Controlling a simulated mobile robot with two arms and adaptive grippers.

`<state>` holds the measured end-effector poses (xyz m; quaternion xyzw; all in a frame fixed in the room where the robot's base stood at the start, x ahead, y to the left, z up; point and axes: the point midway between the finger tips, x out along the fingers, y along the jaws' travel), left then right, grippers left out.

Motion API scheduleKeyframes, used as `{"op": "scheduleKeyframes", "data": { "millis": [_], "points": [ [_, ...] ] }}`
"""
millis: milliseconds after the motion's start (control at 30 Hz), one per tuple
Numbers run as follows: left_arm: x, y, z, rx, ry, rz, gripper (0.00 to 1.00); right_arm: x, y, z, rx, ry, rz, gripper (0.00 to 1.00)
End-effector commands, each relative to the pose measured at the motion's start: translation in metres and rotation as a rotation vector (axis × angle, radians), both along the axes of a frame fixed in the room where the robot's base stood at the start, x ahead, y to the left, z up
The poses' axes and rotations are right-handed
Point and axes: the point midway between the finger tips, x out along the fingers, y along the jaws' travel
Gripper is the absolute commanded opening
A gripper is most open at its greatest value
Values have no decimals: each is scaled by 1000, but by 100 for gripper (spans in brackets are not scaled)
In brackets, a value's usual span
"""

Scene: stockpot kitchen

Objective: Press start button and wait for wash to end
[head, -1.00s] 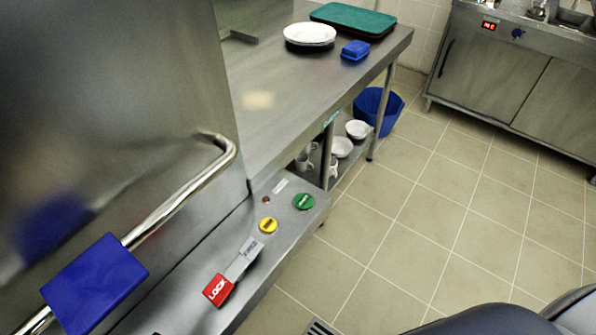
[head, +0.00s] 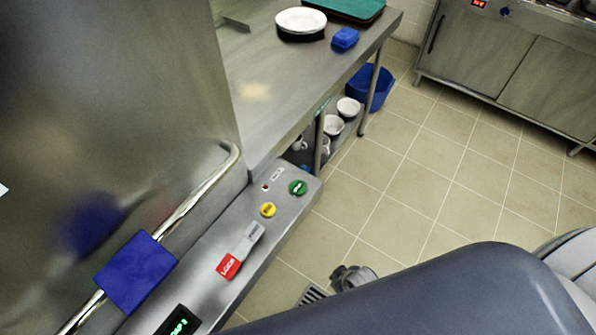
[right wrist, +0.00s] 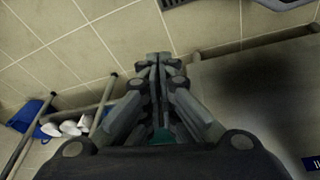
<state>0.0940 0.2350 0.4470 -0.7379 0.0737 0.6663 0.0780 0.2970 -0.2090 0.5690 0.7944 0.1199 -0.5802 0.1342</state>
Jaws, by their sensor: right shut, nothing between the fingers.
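The green button (head: 298,188) sits at the far end of the steel control ledge (head: 205,291) of the hooded washer (head: 110,120). A yellow button (head: 268,209) is nearer, then a red LOCK switch (head: 229,266) with a grey part. A dark display (head: 178,322) with green characters, too small to read, shows at the bottom edge. My right gripper (head: 352,277) is low over the floor, right of the ledge and apart from the buttons. It is partly hidden by my arm. The right wrist view shows its fingers (right wrist: 158,62) shut and empty. My left gripper is not in view.
The hood's bar handle (head: 200,195) carries a blue block (head: 136,272). Beyond stands a steel table (head: 290,105) with plates (head: 301,20), a blue item (head: 345,38) and a green tray (head: 350,8). A blue bin (head: 371,88) stands below. Tiled floor is open to the right.

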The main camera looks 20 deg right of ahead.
Motion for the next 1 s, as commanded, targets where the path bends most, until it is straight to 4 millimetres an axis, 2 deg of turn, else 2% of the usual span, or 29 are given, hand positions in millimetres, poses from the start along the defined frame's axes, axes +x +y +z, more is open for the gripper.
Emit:
{"op": "scheduleKeyframes", "data": {
  "millis": [33,200,267,300,400,500,600,700,833,1000],
  "points": [
    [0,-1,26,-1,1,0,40,18,4,47,2,-28,18,0],
    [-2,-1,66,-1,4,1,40,66,20,156,0,-112,97,0],
    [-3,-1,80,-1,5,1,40,83,26,194,-3,-150,140,0],
    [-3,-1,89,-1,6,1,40,96,30,219,-9,-182,177,0],
    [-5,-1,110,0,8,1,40,130,42,276,-33,-272,295,0],
    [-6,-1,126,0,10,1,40,163,53,319,-72,-368,430,0],
    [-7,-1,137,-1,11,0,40,190,60,349,-114,-448,548,0],
    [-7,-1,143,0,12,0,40,207,65,367,-146,-502,628,0],
    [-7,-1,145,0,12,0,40,216,68,376,-168,-536,677,0],
    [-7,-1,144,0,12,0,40,218,68,376,-170,-541,683,0]
  ]
}}
